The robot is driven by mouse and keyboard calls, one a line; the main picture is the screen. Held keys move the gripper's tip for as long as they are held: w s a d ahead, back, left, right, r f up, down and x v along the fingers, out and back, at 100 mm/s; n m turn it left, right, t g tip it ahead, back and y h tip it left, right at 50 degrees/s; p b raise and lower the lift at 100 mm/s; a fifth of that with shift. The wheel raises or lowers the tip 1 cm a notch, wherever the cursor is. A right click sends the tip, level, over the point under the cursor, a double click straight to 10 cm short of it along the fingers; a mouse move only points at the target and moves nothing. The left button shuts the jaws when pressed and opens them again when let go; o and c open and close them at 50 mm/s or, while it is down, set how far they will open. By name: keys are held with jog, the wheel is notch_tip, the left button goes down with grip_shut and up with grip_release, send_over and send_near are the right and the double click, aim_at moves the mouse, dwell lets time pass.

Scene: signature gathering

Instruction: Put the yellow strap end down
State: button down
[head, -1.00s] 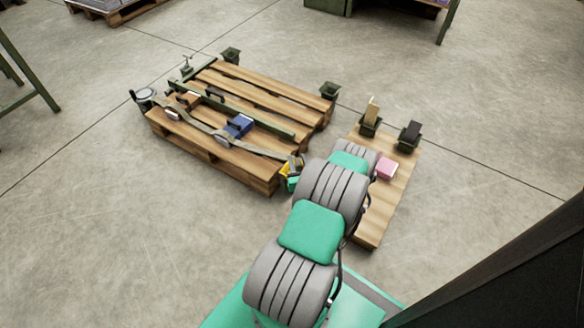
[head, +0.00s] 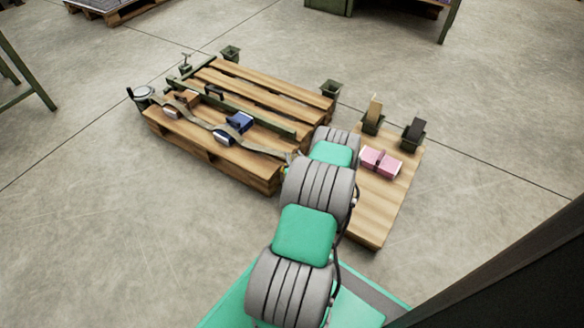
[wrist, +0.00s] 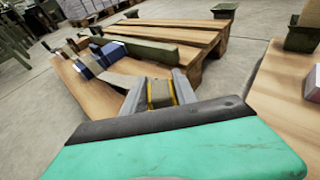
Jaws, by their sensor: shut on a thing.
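The yellow strap end (wrist: 161,95) shows in the wrist view, held between the two grey fingers of my gripper (wrist: 160,92). My gripper is shut on it, close to the near right corner of the slatted wooden pallet. The grey-brown strap (head: 184,114) runs from the strap end back along the pallet's near side, and it also shows in the wrist view (wrist: 118,80).
The pallet (head: 215,150) carries a blue block (head: 239,122) and a green rail. A round-topped post (head: 143,94) stands at its left corner. A wooden board (head: 372,217) at right bears pink blocks (head: 380,162) and two dark holders. Bare floor lies in front of the pallet.

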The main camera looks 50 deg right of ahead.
jog(key=shift+w+d+f+b, duration=0.15)
jog(key=shift+f+b, duration=0.45)
jog(key=shift+f, duration=0.5)
jog(key=shift+w+d+f+b, duration=0.15)
jog(key=shift+f+b, duration=0.4)
jog(key=shift+f, duration=0.55)
jog(key=c, duration=1)
grip_release()
jog(key=shift+o, duration=0.2)
